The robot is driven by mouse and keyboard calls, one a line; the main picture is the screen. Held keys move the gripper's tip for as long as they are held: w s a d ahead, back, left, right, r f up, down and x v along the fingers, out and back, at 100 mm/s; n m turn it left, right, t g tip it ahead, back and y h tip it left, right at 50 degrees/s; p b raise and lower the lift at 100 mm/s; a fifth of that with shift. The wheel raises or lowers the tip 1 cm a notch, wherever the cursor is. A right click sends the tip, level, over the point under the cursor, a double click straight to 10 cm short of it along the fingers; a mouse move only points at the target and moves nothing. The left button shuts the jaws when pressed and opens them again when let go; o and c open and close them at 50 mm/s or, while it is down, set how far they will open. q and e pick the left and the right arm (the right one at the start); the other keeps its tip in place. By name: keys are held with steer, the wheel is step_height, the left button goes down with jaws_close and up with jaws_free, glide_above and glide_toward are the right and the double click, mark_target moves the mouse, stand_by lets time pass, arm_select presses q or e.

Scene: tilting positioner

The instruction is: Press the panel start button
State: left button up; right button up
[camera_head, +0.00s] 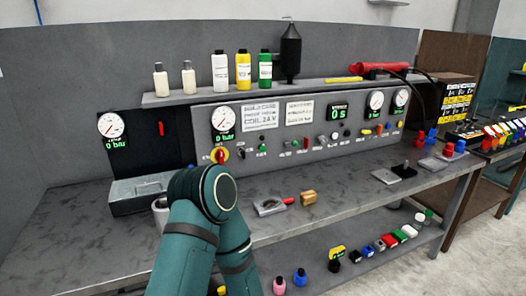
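The grey control panel (300,165) stands at the back of the workbench, with gauges, lit displays, switches and small coloured buttons. A small green button (262,148) sits on its left part; the labels are too small to tell which button is start. That arm rises from the bottom of the view and bends in front of the bench. Neither gripper shows; the arm hides the bench and whatever is behind it.
The shelf (300,88) above the panel holds several bottles and a red tool (380,68). A metal vise-like piece (268,207) and a wooden block (308,197) lie on the bench (345,193). Coloured items stand on the lower shelf (320,268). The bench middle is mostly free.

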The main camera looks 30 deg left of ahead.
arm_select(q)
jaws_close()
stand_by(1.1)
